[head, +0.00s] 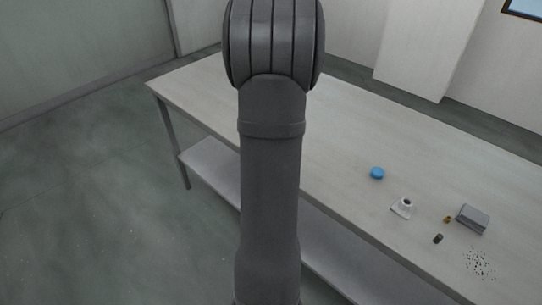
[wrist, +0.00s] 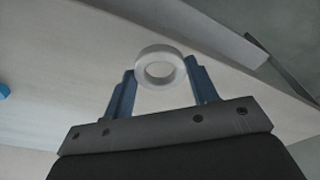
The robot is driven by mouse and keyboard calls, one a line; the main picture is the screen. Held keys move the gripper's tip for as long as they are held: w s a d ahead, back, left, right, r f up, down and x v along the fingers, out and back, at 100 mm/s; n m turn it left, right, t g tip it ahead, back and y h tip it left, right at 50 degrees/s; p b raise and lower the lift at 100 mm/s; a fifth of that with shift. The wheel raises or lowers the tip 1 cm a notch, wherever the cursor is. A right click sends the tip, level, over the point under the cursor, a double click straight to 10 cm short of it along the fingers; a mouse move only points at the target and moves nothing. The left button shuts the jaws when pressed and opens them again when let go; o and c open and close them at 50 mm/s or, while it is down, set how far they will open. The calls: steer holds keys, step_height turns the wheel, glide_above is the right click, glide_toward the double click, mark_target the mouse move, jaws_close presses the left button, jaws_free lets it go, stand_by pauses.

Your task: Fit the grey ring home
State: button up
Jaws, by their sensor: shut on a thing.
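The light grey ring (wrist: 160,84) is in the wrist view, between the two blue fingers of my gripper (wrist: 161,70). My gripper is shut on it and holds it near the fingertips, with its hole showing. In the head view my arm hides both the gripper and the ring. A small white piece (head: 401,210) with a square base and a raised round part stands on the table in the head view. I cannot tell from here whether the ring fits it.
On the pale table (head: 340,150) are a blue disc (head: 377,173), a grey box (head: 473,218), a small brass-coloured piece (head: 447,219), a small dark cylinder (head: 438,239) and a patch of dark specks (head: 479,264). The table left of the blue disc looks clear.

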steer(key=d, duration=0.3)
steer(key=s+d+r+m, duration=0.1)
steer(key=d, duration=0.3)
steer(key=s+d+m, duration=0.1)
steer(key=d, duration=0.3)
steer(key=shift+d+r, duration=0.1)
steer(key=shift+r, duration=0.3)
steer(key=s+d+r+m, duration=0.2)
steer(key=s+d, duration=0.2)
steer(key=d, duration=0.6)
steer(key=m+h, duration=0.1)
steer(key=m, duration=0.3)
glide_toward(407, 202)
steer(key=shift+g, duration=0.3)
steer(key=shift+w+f, duration=0.15)
steer(key=shift+f, duration=1)
steer(key=shift+w+f, duration=0.15)
steer(key=shift+f, duration=1)
steer(key=shift+f, duration=1.75)
